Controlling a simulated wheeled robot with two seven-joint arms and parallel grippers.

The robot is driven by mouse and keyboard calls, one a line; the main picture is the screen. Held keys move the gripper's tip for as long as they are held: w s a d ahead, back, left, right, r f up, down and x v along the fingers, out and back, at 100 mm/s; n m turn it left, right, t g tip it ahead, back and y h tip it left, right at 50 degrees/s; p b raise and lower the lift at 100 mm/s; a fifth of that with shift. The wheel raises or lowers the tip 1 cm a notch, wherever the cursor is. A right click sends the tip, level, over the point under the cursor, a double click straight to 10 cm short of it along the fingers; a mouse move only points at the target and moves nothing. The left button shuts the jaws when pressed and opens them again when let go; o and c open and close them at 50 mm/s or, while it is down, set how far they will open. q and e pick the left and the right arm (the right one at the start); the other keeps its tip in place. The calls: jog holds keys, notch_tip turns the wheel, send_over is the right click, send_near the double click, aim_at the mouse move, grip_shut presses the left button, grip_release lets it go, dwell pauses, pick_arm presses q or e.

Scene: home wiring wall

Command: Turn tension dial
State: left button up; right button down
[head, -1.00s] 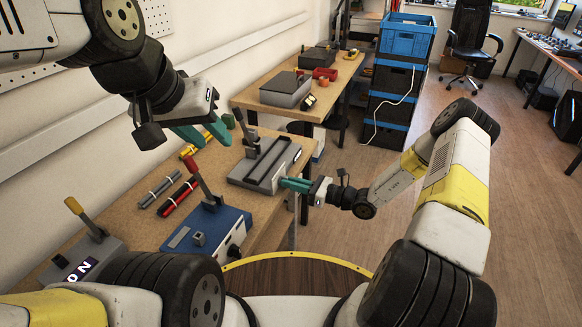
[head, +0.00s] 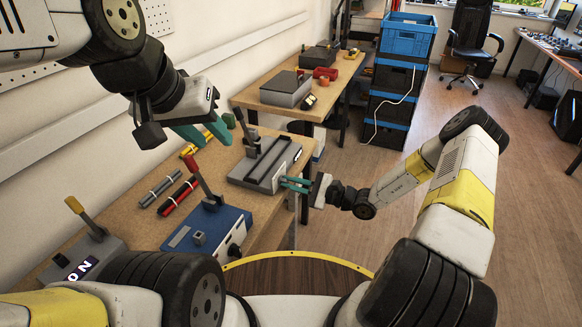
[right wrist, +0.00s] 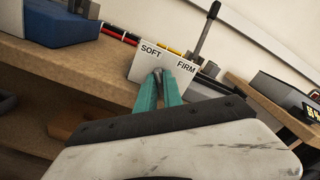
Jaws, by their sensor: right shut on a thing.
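The grey machine (head: 262,178) stands at the right end of the near workbench, with an upright lever on top. In the right wrist view its pale front plate (right wrist: 143,67) reads SOFT on the left and FIRM on the right. The tension dial (right wrist: 158,73) is small and dark, mostly hidden between my fingertips. My right gripper (head: 286,183) is shut on the dial; its green fingers also show in the right wrist view (right wrist: 158,85). My left gripper (head: 205,133) is open and empty above the bench, its green fingers apart.
A blue machine (head: 208,233) with a red lever and a grey box (head: 85,262) with a yellow-tipped lever stand on the bench. Dark and red rods (head: 178,194) lie beside them. Stacked crates (head: 395,90) stand behind.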

jog(key=shift+f+n, duration=0.1)
jog(key=shift+n, duration=0.2)
jog(key=c, duration=1.5)
grip_release()
jog(key=v, duration=0.7)
jog(key=shift+s+d, duration=0.15)
jog(key=shift+d, duration=0.2)
